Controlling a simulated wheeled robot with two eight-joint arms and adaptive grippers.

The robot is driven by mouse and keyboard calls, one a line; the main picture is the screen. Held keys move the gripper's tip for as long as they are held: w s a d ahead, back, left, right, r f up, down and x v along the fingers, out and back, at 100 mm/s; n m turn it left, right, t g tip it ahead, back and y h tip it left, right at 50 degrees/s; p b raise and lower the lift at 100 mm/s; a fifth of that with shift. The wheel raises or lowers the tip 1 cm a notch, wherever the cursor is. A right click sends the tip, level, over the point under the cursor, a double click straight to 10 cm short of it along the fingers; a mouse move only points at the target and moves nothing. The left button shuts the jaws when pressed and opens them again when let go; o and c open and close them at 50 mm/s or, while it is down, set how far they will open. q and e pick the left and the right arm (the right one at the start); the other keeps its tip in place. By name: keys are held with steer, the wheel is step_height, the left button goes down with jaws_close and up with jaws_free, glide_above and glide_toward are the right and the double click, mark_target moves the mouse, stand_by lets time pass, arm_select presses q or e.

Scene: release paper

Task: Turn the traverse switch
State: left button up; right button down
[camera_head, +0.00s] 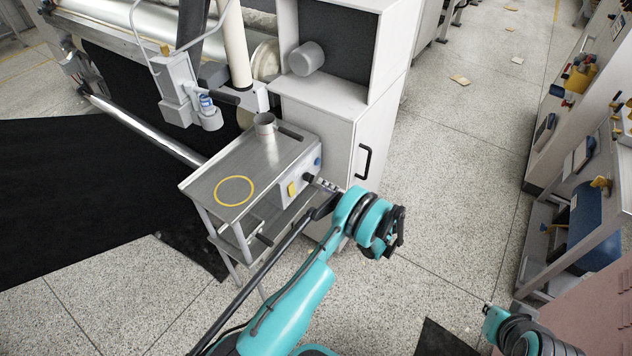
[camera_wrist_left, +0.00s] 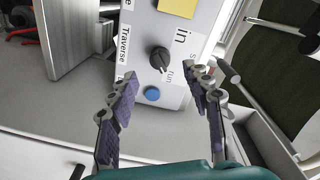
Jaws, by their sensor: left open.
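The traverse switch is a black rotary knob (camera_wrist_left: 160,59) on a grey panel, between a "Traverse" label (camera_wrist_left: 124,48) and an "in" label. In the head view the dark knob (camera_head: 308,178) sits on the side of the small metal stand. My left gripper (camera_head: 325,190) is close to that panel. In the left wrist view the fingers of the left gripper (camera_wrist_left: 163,81) are spread, with the knob ahead between their tips and nothing held. The remaining gap to the knob is hard to judge. My right arm shows at the bottom right; its gripper is out of view.
A blue button (camera_wrist_left: 152,93) and a yellow square (camera_wrist_left: 178,6) flank the knob. The metal stand (camera_head: 213,170) has a yellow ring on top and a metal cup (camera_head: 264,124). A white cabinet (camera_head: 345,140) stands close behind. The floor to the right is mostly open.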

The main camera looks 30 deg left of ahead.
arm_select(q)
steer(key=d, duration=0.5)
steer(key=shift+s+d+r, duration=0.1)
steer(key=shift+s+d, duration=0.25)
